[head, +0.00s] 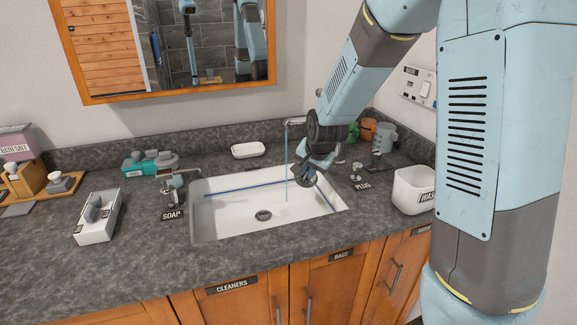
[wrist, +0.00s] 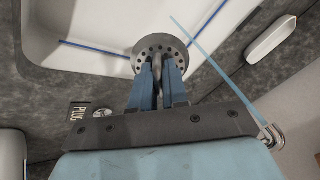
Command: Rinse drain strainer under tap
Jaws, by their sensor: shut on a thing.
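My gripper (wrist: 160,85) is shut on the drain strainer (wrist: 149,49), a grey disc with holes around its rim, gripped by its middle post. In the head view my gripper (head: 309,178) hangs over the right part of the white sink (head: 225,215), and the strainer is hard to make out there. The tap (head: 294,122) at the back runs a thin blue water stream (head: 287,165) into the sink. In the wrist view the stream (wrist: 215,70) passes to the right of the strainer, apart from it. The dark drain (head: 263,215) shows in the sink floor.
A soap dispenser (head: 170,190) stands left of the sink, and a PLUG label (head: 362,186) lies on the right. A white bin (head: 410,190) stands farther right. A white soap dish (head: 248,150) and cups (head: 383,135) are behind. A mirror (head: 165,45) hangs above.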

